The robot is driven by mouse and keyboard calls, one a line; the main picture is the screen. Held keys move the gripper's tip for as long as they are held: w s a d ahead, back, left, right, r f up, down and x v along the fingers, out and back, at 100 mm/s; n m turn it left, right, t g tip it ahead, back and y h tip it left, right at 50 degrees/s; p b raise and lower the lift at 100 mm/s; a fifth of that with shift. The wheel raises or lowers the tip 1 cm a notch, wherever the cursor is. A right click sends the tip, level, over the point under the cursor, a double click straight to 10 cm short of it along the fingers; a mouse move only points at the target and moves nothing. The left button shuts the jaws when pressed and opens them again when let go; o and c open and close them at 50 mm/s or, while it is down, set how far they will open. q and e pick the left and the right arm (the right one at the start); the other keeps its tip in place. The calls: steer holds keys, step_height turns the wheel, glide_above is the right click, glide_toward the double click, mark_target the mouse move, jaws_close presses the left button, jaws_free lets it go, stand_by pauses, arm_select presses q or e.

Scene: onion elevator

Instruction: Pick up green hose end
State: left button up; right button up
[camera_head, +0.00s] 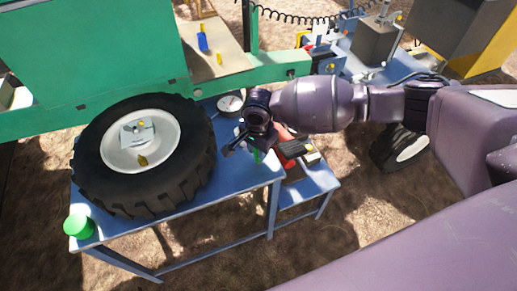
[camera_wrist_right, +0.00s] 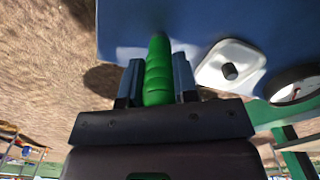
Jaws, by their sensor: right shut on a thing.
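The green hose end (camera_wrist_right: 158,72) shows between the two fingers of my right gripper (camera_wrist_right: 157,80) in the right wrist view. The fingers are shut on it from both sides. In the head view my right gripper (camera_head: 252,147) is over the right part of the blue table, and only a small bit of green (camera_head: 257,156) shows beneath it. The rest of the hose end is hidden there by the gripper. My left gripper is not in view.
A big black tyre with a white rim (camera_head: 95,187) lies on the blue table (camera_head: 252,187). A green cup-like object (camera_head: 78,226) stands at its left corner. A round gauge (camera_head: 230,103) and a white piece (camera_wrist_right: 228,62) are near my gripper. A green machine frame (camera_head: 80,60) stands behind.

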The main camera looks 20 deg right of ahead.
steer(key=shift+r, duration=0.3)
step_height(320, 180, up, 9)
steer(key=p, duration=0.3)
steer(key=shift+r, duration=0.15)
step_height(320, 180, up, 10)
steer(key=p, duration=0.2)
steer(key=shift+p, duration=0.3)
